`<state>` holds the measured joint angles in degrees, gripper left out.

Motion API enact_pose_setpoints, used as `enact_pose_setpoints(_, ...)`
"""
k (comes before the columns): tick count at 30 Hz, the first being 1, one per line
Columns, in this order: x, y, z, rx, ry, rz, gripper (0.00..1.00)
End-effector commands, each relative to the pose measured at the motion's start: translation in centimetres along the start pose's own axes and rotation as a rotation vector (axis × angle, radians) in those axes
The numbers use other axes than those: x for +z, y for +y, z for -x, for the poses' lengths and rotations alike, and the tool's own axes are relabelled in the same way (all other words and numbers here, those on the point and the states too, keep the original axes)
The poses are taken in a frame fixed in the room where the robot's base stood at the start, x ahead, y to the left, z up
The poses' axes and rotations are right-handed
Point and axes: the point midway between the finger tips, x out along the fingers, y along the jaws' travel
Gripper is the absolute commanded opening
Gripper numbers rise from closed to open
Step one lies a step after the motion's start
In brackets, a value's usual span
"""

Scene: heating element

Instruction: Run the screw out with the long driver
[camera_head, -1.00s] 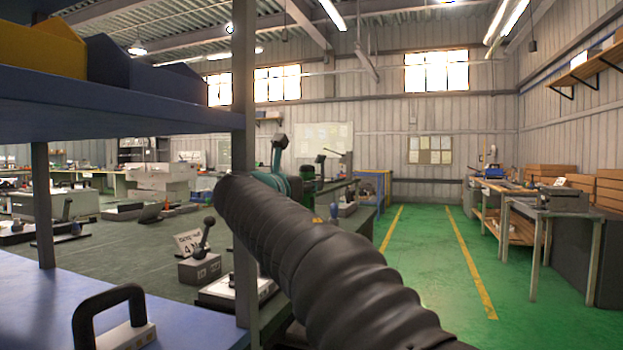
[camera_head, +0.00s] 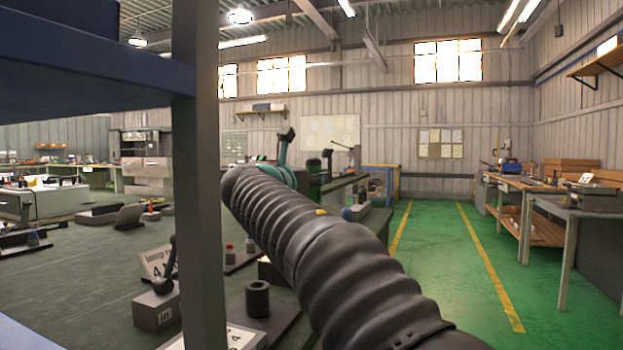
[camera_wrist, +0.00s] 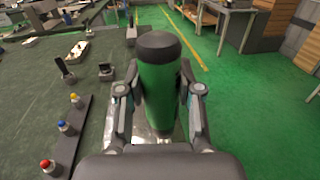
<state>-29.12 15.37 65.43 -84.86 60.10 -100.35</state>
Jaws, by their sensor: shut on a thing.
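In the wrist view my gripper (camera_wrist: 160,125) is shut on a thick green handle with a dark grey end (camera_wrist: 160,85), which looks like the long driver's handle. The handle stands between the two fingers, and its far end is hidden behind my gripper's own body. I cannot pick out the screw in either view.
A grey shelf post (camera_head: 199,200) stands close at left, beside my arm. The dark green bench (camera_head: 80,270) carries a lever block (camera_head: 157,308), a black cylinder (camera_head: 257,298) and small bottles. In the wrist view, red, blue and yellow-capped bottles (camera_wrist: 66,128) stand in a row.

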Motion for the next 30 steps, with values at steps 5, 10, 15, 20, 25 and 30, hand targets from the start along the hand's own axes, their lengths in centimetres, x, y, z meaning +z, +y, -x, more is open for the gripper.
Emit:
enact_pose_setpoints(5, 0.1, 0.4, 0.4, 0.009, -0.002, -0.001, 0.0)
enact_pose_setpoints(10, 0.2, 0.5, 0.6, 0.012, -0.002, 0.001, 0.0)
enact_pose_setpoints(15, -0.2, 0.4, 0.6, 0.014, -0.002, 0.003, 0.0)
enact_pose_setpoints(20, -1.4, 0.4, 0.6, 0.013, -0.002, 0.003, 0.0)
enact_pose_setpoints(25, -2.8, 0.3, 0.6, 0.013, -0.003, 0.004, 0.0)
enact_pose_setpoints(30, -4.2, 0.3, 0.6, 0.013, -0.002, 0.003, 0.0)
